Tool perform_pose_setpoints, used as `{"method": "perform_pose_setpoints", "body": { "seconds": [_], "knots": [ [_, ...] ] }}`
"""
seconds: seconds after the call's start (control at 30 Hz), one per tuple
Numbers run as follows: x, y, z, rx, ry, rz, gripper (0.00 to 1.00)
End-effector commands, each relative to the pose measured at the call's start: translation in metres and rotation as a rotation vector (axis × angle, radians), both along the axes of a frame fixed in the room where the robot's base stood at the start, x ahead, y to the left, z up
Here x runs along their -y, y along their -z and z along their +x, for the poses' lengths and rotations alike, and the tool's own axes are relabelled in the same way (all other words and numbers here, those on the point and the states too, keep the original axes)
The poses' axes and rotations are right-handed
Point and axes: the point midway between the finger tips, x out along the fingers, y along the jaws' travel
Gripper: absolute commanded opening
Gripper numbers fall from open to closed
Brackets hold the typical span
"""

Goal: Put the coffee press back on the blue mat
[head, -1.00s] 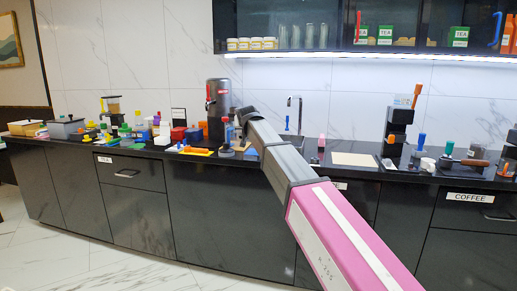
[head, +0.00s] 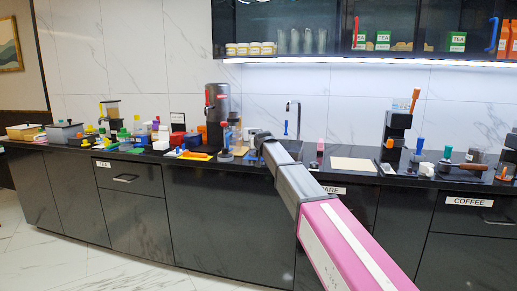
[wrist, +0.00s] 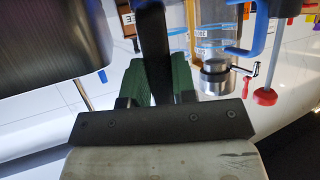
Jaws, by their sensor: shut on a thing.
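My gripper (wrist: 153,85) is shut on a black upright bar (wrist: 152,35), which looks like the handle of the coffee press. Its two green finger pads are pressed against the bar's sides. The rest of the press cannot be made out clearly. In the head view my gripper is small and partly hidden at the end of my arm, close above the counter (head: 205,163), right of the tall dark dispenser (head: 217,115). I cannot pick out the blue mat with certainty in either view.
In the wrist view a large dark metallic body (wrist: 50,40) is close on the left. A clear, metal-ended container (wrist: 215,45) and a red-ended blue item (wrist: 265,95) are on the right. Colourful items crowd the counter's left. A beige board (head: 354,164) lies right of the tap (head: 292,118).

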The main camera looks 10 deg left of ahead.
Motion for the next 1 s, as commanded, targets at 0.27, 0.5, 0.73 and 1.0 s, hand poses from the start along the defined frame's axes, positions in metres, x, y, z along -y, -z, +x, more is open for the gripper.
{"method": "perform_pose_setpoints", "body": {
  "seconds": [0.27,0.5,0.73,1.0],
  "knots": [
    [0.000,0.004,0.000,0.003,0.000,0.001,0.00],
    [0.000,0.006,0.000,0.001,0.000,0.000,0.36],
    [0.000,0.006,0.000,0.001,0.000,0.000,0.36],
    [0.005,-0.002,-0.015,0.002,0.000,0.001,0.36]
  ]
}}
